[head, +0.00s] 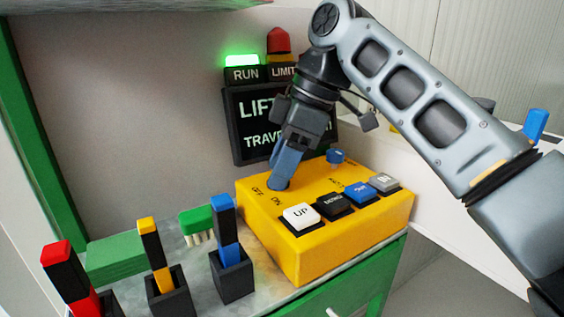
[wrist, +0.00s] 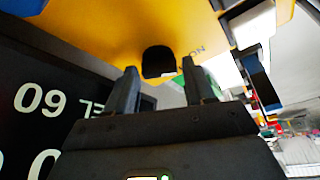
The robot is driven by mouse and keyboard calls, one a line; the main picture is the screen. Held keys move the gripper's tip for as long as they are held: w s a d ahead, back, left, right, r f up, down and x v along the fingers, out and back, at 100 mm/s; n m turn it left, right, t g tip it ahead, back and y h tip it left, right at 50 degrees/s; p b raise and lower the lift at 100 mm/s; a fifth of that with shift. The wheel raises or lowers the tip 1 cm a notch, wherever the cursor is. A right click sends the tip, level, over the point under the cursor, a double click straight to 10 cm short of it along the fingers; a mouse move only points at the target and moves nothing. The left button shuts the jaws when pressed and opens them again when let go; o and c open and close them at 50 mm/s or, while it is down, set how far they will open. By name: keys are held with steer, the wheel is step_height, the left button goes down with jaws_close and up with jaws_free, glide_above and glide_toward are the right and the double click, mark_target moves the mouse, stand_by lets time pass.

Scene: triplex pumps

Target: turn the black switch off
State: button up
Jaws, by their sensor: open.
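The yellow control box (head: 330,240) stands on the bench, with OFF and ON lettering near its left corner. The black switch (wrist: 158,62) shows in the wrist view as a dark rounded lever on the yellow face, near the ON lettering. In the head view my fingers hide it. My gripper (head: 281,182) points down at the box beside the OFF and ON lettering. In the wrist view my gripper (wrist: 160,85) is open, with one finger on each side of the switch and gaps between. I cannot tell which way the switch is set.
On the box are a white UP button (head: 301,215), a black button (head: 334,204), a blue button (head: 360,191), a grey button (head: 383,182) and a blue knob (head: 335,156). A green RUN lamp (head: 242,62) glows above the display (head: 250,130). Coloured-handled tools (head: 225,225) stand front left.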

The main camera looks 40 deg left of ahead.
steer(key=c, duration=0.8)
steer(key=shift+r+p, duration=0.15)
steer(key=shift+p, duration=0.35)
steer(key=m+p, duration=0.2)
steer(key=p, duration=0.1)
steer(key=shift+s+r+t, duration=0.1)
steer(key=shift+r+t, duration=0.05)
steer(key=shift+t, duration=0.15)
steer(key=m+t+y+p, duration=0.1)
steer(key=m+p, duration=0.2)
steer(key=p, duration=0.2)
steer(key=shift+s+m, duration=0.1)
steer(key=shift+m, duration=0.2)
steer(key=m+t+p, duration=0.1)
steer(key=m+p, duration=0.3)
steer(key=p, duration=0.1)
steer(key=shift+s+t, duration=0.1)
steer(key=shift+t, duration=0.3)
steer(key=shift+f+m+t+h+p, duration=0.2)
steer(key=shift+m+t+h+p, duration=0.15)
steer(key=shift+m+p, duration=0.85)
steer(key=shift+f, duration=0.1)
